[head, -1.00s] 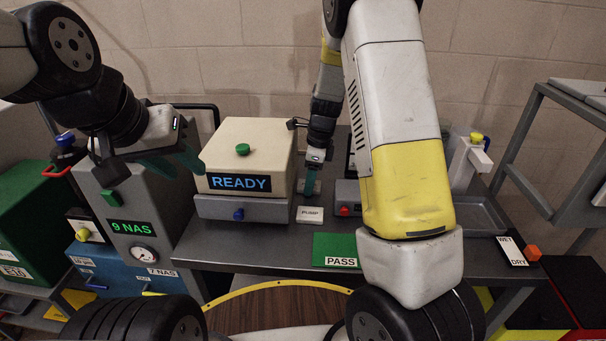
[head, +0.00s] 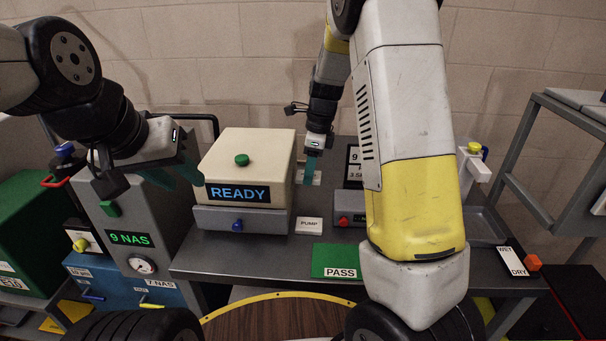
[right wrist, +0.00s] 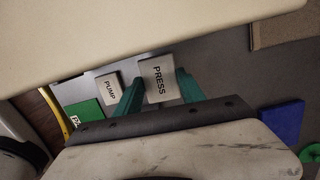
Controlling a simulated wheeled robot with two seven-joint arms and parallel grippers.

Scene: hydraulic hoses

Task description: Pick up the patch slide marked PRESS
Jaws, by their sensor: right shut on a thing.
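The patch slide marked PRESS (right wrist: 157,80) is a pale grey plate with black letters, between the two teal fingers of my right gripper (right wrist: 158,92) in the right wrist view. The right gripper (head: 311,168) is shut on it. In the head view the slide (head: 316,178) shows as a small pale patch at the fingertips, behind the PUMP slide and right of the READY box, its lettering unreadable. It looks nearer the camera than the PUMP slide. My left gripper (head: 172,176) is left of the READY box, with teal fingers; their gap is unclear.
The cream READY box (head: 247,165) with a green knob stands beside the right gripper. The PUMP slide (head: 309,225) lies on the grey bench, with the green PASS mat (head: 335,259) in front. My right arm hides much of the bench's right part.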

